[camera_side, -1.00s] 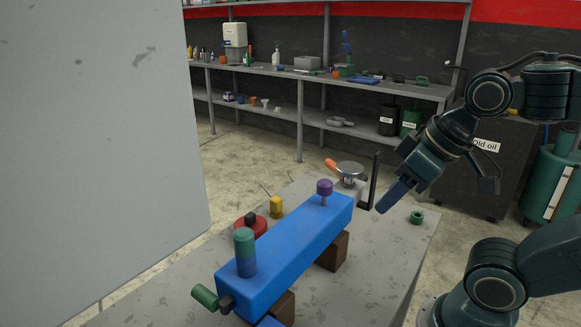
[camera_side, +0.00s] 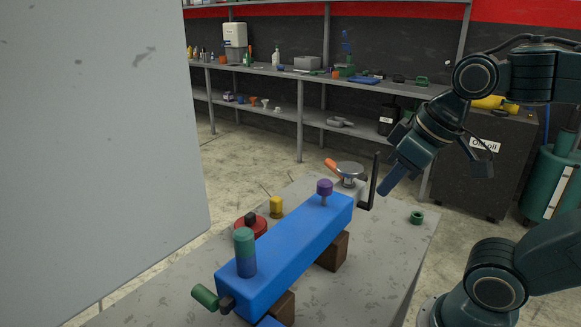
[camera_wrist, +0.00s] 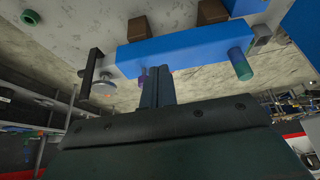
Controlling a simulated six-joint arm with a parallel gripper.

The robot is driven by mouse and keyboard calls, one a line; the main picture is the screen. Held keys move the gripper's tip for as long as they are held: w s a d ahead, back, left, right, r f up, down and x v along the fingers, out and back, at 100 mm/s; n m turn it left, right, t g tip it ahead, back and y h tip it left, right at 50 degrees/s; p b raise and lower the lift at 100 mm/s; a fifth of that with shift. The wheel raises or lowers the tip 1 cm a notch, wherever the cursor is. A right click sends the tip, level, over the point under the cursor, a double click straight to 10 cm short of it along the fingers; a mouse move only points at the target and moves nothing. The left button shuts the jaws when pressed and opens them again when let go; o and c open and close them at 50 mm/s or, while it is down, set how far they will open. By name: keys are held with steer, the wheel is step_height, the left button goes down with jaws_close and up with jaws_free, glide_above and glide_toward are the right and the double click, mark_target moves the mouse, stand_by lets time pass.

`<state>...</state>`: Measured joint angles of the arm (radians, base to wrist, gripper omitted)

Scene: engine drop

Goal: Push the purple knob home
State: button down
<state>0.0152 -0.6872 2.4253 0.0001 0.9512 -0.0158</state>
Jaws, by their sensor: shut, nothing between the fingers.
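The purple knob (camera_side: 324,187) stands upright on a thin grey stem at the far right end of the blue block (camera_side: 295,245). A length of stem shows between the knob and the block's top. My gripper (camera_side: 385,193) is shut and empty, to the right of the knob and apart from it, at about its height in the side view. In the wrist view the fingers (camera_wrist: 157,72) are together in front of the blue block (camera_wrist: 190,46). Part of the purple knob (camera_wrist: 142,76) shows beside them, mostly hidden.
A black upright post (camera_side: 374,182) stands between my gripper and the knob in the picture. A green-and-blue cylinder (camera_side: 245,252) stands on the block's near end. A yellow piece (camera_side: 276,207), a red round part (camera_side: 251,226) and a green ring (camera_side: 416,217) sit on the table (camera_side: 375,275).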

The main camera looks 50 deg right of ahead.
steer(key=w+d+r+g, duration=0.3)
steer(key=w+r, duration=0.3)
steer(key=w, duration=0.2)
step_height(320, 180, up, 2)
steer(key=r+g, duration=0.1)
steer(key=g, duration=0.1)
glide_above(326, 182)
steer(key=shift+w+f, duration=0.1)
steer(key=shift+f, duration=0.15)
steer(key=shift+f, duration=0.1)
step_height(326, 182, down, 14)
steer(key=shift+r, duration=0.1)
stand_by(0.5)
steer(key=shift+f, duration=1.6)
steer(key=shift+r, duration=0.1)
step_height(326, 182, up, 14)
steer(key=shift+r, duration=0.25)
